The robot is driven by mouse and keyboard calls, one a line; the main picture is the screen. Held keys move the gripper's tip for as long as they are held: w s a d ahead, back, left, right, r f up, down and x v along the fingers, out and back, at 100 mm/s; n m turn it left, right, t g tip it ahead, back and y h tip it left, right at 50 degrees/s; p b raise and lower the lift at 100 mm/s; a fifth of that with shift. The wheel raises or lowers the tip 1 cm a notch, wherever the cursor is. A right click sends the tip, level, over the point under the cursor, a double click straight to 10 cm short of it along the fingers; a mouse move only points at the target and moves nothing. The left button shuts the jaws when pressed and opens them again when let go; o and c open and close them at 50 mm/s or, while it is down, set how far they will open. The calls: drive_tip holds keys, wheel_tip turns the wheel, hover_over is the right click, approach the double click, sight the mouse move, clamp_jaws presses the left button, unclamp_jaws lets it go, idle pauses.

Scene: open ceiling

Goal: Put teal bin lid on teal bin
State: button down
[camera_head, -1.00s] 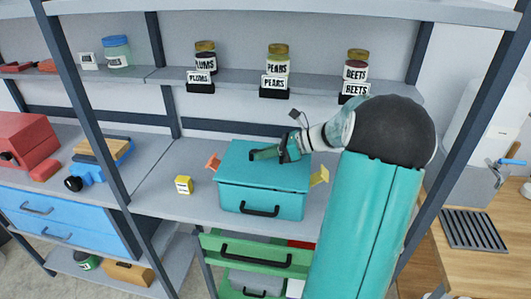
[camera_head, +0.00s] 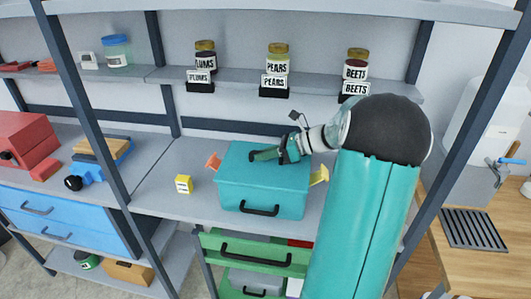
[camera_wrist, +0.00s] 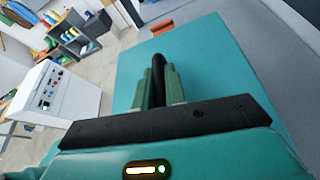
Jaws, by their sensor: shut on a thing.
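The teal bin (camera_head: 235,200) stands on the grey shelf, with a black handle on its front. The teal bin lid (camera_head: 287,177) lies over the bin's top, roughly level and lined up with it; I cannot tell whether a thin gap remains. My gripper (camera_head: 266,154) reaches in from the right, low over the lid. In the wrist view, my gripper (camera_wrist: 160,88) is shut on the lid's black handle (camera_wrist: 158,66), and the flat teal lid (camera_wrist: 205,60) spreads beneath. The far side of the bin is hidden.
Jars of pears (camera_head: 277,60) and others stand on the shelf above. Green drawers (camera_head: 255,253) lie below.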

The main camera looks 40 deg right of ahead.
drive_tip(key=shift+f, duration=0.15)
idle(0.6)
drive_tip(key=c, duration=1.4)
unclamp_jaws()
drive_tip(key=shift+o, duration=0.2)
drive_tip(key=shift+s+d, duration=0.1)
drive_tip(key=v, duration=1.3)
drive_tip(key=shift+s+d+r, duration=0.15)
drive_tip(key=shift+d+r, duration=0.05)
drive_tip(key=shift+r, duration=0.05)
